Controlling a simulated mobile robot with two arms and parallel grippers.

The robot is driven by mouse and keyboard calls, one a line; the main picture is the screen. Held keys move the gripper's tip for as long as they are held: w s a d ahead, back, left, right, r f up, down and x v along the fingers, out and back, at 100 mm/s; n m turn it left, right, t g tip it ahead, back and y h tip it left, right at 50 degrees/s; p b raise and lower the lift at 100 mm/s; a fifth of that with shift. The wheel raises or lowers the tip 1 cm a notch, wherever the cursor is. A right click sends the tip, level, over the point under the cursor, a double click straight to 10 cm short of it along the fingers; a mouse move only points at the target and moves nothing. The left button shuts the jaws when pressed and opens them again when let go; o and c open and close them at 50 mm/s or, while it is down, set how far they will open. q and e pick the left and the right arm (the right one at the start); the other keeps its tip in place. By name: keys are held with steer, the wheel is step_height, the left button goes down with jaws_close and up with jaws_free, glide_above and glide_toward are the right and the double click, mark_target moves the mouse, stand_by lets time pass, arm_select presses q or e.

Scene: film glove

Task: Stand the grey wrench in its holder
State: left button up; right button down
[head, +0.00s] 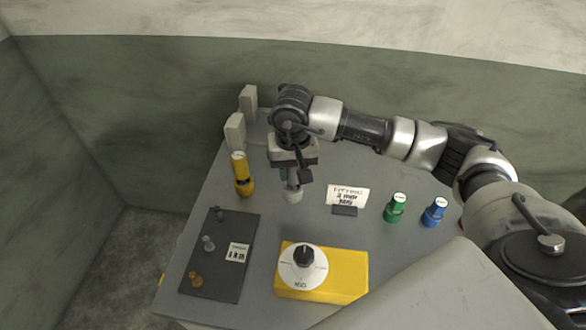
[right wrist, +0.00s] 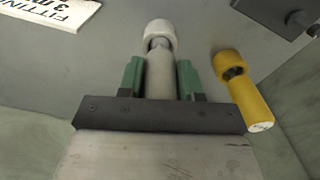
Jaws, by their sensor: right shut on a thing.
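My right gripper (head: 291,176) points down over the grey table (head: 330,240). In the right wrist view its green fingers (right wrist: 161,78) are shut on the grey wrench (right wrist: 160,72), a pale grey cylinder held upright between them. A rounded pale piece (right wrist: 158,32) shows at the wrench's lower end, past a narrow neck; it also shows in the head view (head: 294,196). I cannot tell whether this piece is the wrench's own end or its holder, nor whether it touches the table. The wrench's top is hidden by the gripper. My left gripper is out of view.
A yellow tool (head: 243,176) stands close left of the gripper. Green (head: 395,210) and blue (head: 433,212) pieces and a sign (head: 348,195) stand right. A dark panel (head: 212,275) and yellow dial box (head: 345,272) lie in front. Two pale blocks (head: 235,131) stand behind left.

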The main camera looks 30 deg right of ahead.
steer(key=shift+f, duration=0.25)
steer(key=c, duration=0.7)
jaws_free()
steer(key=shift+r, duration=0.15)
step_height(320, 180, up, 10)
steer(key=shift+f+b, duration=0.25)
steer(key=shift+b, duration=0.9)
steer(key=shift+r, duration=0.6)
